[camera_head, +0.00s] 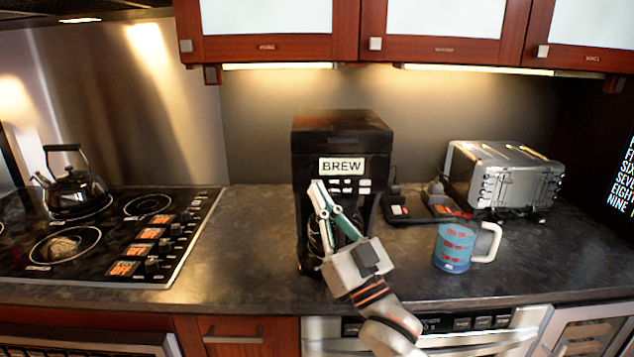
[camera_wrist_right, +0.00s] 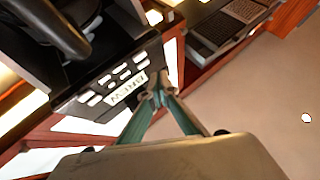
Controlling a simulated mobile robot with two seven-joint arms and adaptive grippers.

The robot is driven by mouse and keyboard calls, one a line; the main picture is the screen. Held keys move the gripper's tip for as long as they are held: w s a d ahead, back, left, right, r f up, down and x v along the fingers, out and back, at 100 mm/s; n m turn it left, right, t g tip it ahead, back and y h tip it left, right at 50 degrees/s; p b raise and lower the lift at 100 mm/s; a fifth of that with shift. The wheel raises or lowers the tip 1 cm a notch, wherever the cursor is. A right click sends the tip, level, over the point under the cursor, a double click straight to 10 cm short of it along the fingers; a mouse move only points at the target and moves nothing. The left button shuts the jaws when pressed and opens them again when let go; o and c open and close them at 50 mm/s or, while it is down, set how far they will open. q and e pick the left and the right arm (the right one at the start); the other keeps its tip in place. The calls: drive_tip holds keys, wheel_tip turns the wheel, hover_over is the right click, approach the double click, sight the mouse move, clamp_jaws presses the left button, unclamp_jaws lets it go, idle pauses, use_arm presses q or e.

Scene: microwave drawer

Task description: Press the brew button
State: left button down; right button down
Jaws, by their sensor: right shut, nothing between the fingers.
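A black coffee maker (camera_head: 342,130) stands on the counter in the middle of the head view. It has a white BREW label (camera_head: 341,166) with several small pale buttons (camera_head: 350,185) below it. My right gripper (camera_head: 322,188) is shut and empty, its fingertips in front of the coffee maker's front, just below and left of the label. In the right wrist view the closed fingertips (camera_wrist_right: 157,88) lie near the label (camera_wrist_right: 128,90), beside the rows of buttons (camera_wrist_right: 112,80). I cannot tell whether they touch the panel. My left gripper is not in view.
A blue mug (camera_head: 453,247) stands on the counter (camera_head: 250,250) right of my right gripper. A silver toaster (camera_head: 505,178) and a dark device (camera_head: 408,209) are behind it. A cooktop (camera_head: 110,235) with a kettle (camera_head: 72,188) is at left. Cabinets (camera_head: 440,48) hang above.

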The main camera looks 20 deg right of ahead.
drive_tip(key=s, duration=0.2)
drive_tip(key=s+a+p, duration=0.1)
drive_tip(key=s, duration=0.1)
idle(0.7)
drive_tip(key=s+d+f+g+h, duration=0.15)
drive_tip(key=f+g, duration=0.25)
drive_tip(key=f, duration=1)
drive_tip(key=s+a+f+g+h, duration=0.1)
drive_tip(key=s+f+g, duration=0.15)
drive_tip(key=f, duration=1.25)
drive_tip(key=s+d+f+g, duration=0.1)
drive_tip(key=s+f+g, duration=0.2)
drive_tip(key=s+f, duration=0.4)
drive_tip(key=s+d+f+n+g+h, duration=0.1)
drive_tip(key=s+f+g, duration=0.3)
drive_tip(key=s+f, duration=0.4)
wheel_tip(320, 180, down, 6)
drive_tip(key=shift+s+d+f, duration=0.2)
drive_tip(key=shift+s+d, duration=0.05)
drive_tip(key=shift+d, duration=0.25)
